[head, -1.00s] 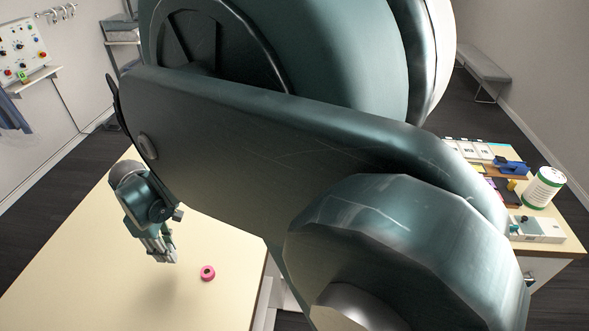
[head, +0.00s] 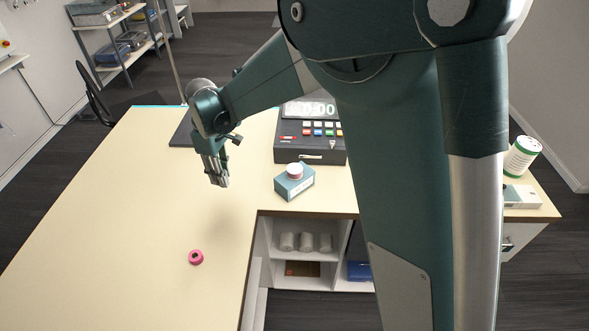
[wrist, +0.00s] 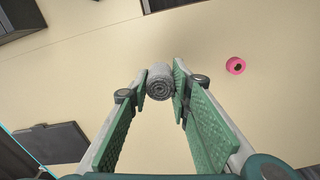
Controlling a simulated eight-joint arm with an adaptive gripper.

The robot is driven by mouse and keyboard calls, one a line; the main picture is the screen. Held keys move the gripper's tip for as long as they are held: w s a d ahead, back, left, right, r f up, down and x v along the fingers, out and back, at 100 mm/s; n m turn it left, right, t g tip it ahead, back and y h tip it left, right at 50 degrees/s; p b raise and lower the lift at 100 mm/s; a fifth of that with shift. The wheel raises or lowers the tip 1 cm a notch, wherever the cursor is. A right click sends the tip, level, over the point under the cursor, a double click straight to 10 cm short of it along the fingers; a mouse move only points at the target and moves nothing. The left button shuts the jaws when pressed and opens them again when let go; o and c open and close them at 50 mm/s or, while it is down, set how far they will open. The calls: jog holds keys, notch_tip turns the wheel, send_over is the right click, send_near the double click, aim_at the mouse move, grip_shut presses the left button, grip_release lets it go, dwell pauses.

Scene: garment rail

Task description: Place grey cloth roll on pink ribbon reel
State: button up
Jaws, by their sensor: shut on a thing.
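The pink ribbon reel (head: 196,257) lies flat on the cream tabletop, left of the table's inner edge. It also shows in the wrist view (wrist: 236,65), to the right of my gripper and apart from it. My gripper (wrist: 159,88) is shut on the grey cloth roll (wrist: 160,82), whose spiral end faces the camera between the green finger pads. In the head view my gripper (head: 219,184) points down over the table, beyond the reel and a little to its right. The cloth roll is hard to make out there.
A blue-grey box (head: 294,187) with a small round item on top stands right of my gripper. Behind it is a dark cash register (head: 311,140). Shelves with several pale rolls (head: 307,242) are below the counter. The tabletop around the reel is clear.

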jog(key=w+d+r+m, duration=0.2)
jog(key=w+d, duration=0.5)
jog(key=d, duration=0.3)
notch_tip(320, 180, up, 3)
jog(key=m, duration=0.2)
send_over(294, 168)
jog(key=shift+s+d, duration=0.1)
jog(key=shift+f, duration=2.85)
jog(key=shift+f, duration=2.1)
jog(key=shift+f, duration=0.15)
jog(key=o, duration=0.7)
